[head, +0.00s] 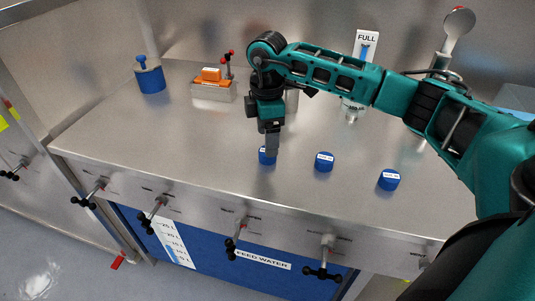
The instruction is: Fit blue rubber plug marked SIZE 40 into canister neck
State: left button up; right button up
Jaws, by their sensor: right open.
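Three short blue plugs with white labels stand in a row near the front of the steel counter (200,142): a left one (263,160), a middle one (324,164) and a right one (389,182). The label print is too small to read, so I cannot tell which is SIZE 40. My right gripper (271,147) points down at the left plug, open, its fingers hiding part of that plug. I cannot tell whether they touch it. A metallic object (292,99) is mostly hidden behind my right gripper; I cannot tell whether it is the canister. My left gripper is not in view.
A blue cylinder with a knob (150,77) stands at the back left, beside a metal tray (212,92) with an orange block and red-tipped levers. A FULL sign (367,44) stands behind my right arm. Black-handled valves (236,236) line the front. The counter's left front is clear.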

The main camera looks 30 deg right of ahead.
notch_tip(320, 180, down, 4)
jog(key=shift+r, duration=0.1)
jog(key=c, duration=1.1)
jog(key=shift+r, duration=0.15)
notch_tip(320, 180, up, 20)
jog(key=shift+d+f+p, duration=0.1)
jog(key=shift+p, duration=0.5)
